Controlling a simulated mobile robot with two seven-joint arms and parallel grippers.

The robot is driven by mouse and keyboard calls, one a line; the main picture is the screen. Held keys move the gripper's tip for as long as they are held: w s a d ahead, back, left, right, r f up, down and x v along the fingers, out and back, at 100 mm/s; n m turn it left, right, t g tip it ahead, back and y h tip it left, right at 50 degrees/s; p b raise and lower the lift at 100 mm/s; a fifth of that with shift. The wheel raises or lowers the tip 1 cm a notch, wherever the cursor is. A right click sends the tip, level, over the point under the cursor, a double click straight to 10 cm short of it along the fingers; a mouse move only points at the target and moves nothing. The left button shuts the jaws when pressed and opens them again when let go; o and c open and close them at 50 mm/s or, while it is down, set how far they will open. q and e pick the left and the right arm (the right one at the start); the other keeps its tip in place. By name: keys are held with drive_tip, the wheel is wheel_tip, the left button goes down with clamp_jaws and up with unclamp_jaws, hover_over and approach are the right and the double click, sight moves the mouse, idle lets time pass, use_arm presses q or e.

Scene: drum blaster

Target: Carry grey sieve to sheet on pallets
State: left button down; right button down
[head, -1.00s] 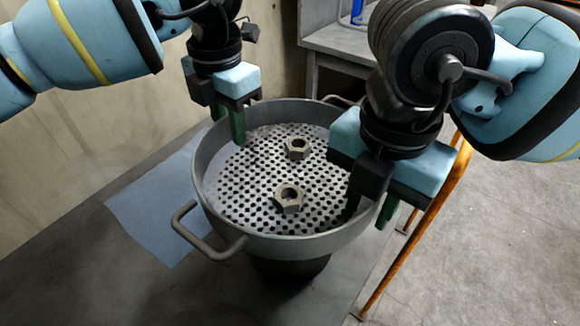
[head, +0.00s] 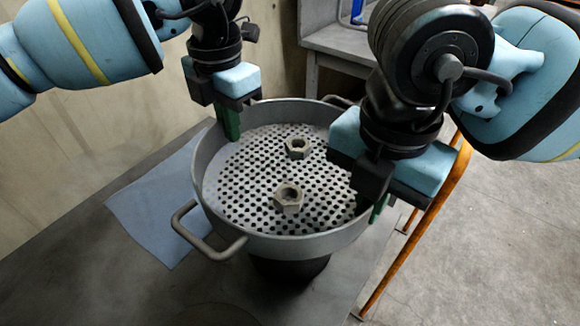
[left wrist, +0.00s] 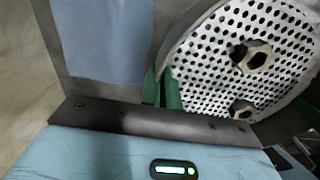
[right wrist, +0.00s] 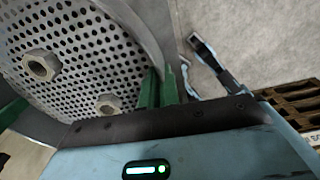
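The round grey sieve (head: 320,240) has a perforated bottom, a tall rim and two bar handles. It sits level on a dark round base (head: 290,268). Two hex nuts, one nearer (head: 289,198) and one farther (head: 298,148), lie inside it. My left gripper (head: 230,122) is shut on the left rim, a finger on each side, as the left wrist view (left wrist: 162,92) shows. My right gripper (head: 372,204) is shut on the right rim; its fingers also show in the right wrist view (right wrist: 160,88). The sheet on pallets is not clearly identifiable.
A flat blue sheet (head: 155,210) lies on the grey surface left of the sieve. An orange tubular rail (head: 415,240) stands close on the right. A grey bench (head: 345,42) is behind. A brown slatted object (right wrist: 300,100) shows in the right wrist view. The floor at right is open.

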use_arm(q)
drive_tip(key=shift+r, duration=0.15)
use_arm(e)
drive_tip(key=shift+r, duration=0.15)
idle(0.6)
